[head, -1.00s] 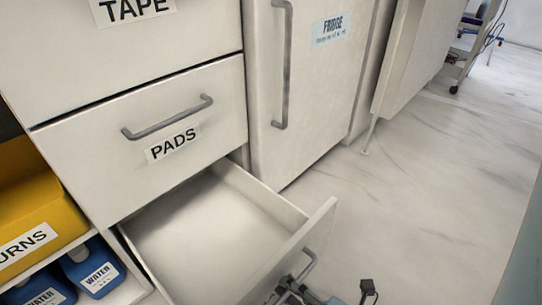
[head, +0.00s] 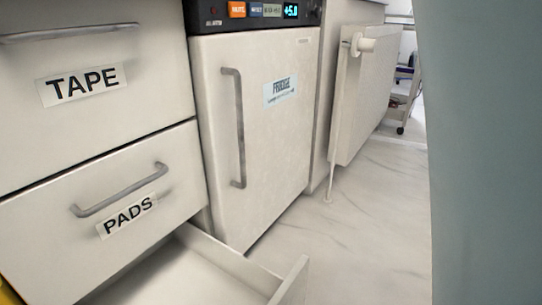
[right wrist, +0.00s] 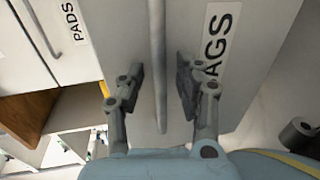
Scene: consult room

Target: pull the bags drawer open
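The bags drawer is pulled out below the PADS drawer; in the head view its side wall (head: 222,262) and the corner of its front panel (head: 292,284) show, and the rest is cut off by the lower edge. In the right wrist view its front panel (right wrist: 250,75) carries a label reading "AGS", partly hidden by a finger. My right gripper (right wrist: 158,75) is open, with one finger on each side of the grey bar handle (right wrist: 157,40). Gaps show between handle and fingers. My left gripper is not in view.
The PADS drawer (head: 160,222) and TAPE drawer (head: 150,100) above are shut. A closed fridge (head: 275,140) stands to the right, beside the open drawer. Pale marble floor (head: 375,230) is clear beyond it. Shelves (right wrist: 60,155) show in the right wrist view.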

